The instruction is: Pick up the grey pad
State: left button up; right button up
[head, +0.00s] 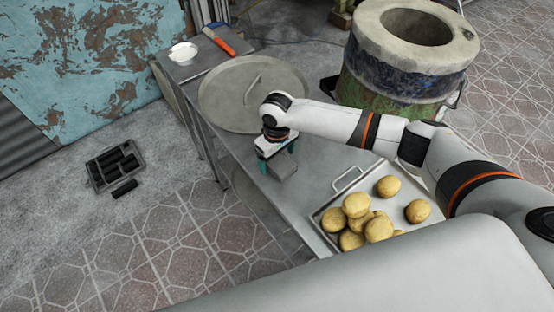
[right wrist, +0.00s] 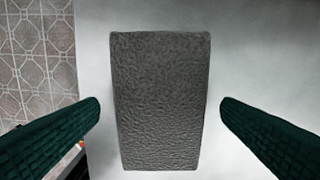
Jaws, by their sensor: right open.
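The grey pad (head: 282,166) is a small block lying on the metal table, near its front left edge. In the right wrist view the pad (right wrist: 160,100) is a rough grey rectangle in the middle of the picture. My right gripper (head: 277,168) is above the pad, pointing down, with green fingers. In the right wrist view the two fingers of the right gripper (right wrist: 160,108) stand apart on either side of the pad, with a gap on each side. My left gripper is not in view.
A metal tray (head: 319,216) of several round buns lies right of the pad. A round lid (head: 225,95) with a handle lies behind. A barrel oven (head: 400,70) stands at the back right. A white bowl (head: 183,53) and an orange-handled tool (head: 220,42) are at the far end.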

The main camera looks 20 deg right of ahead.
aim_at(277, 160)
jog(key=shift+f, duration=0.65)
jog(key=c, duration=1.1)
jog(key=shift+o, duration=0.2)
jog(key=shift+r, duration=0.15)
notch_tip(277, 160, up, 10)
jog(key=b, duration=0.1)
jog(key=shift+o, duration=1)
jog(key=shift+c, duration=0.6)
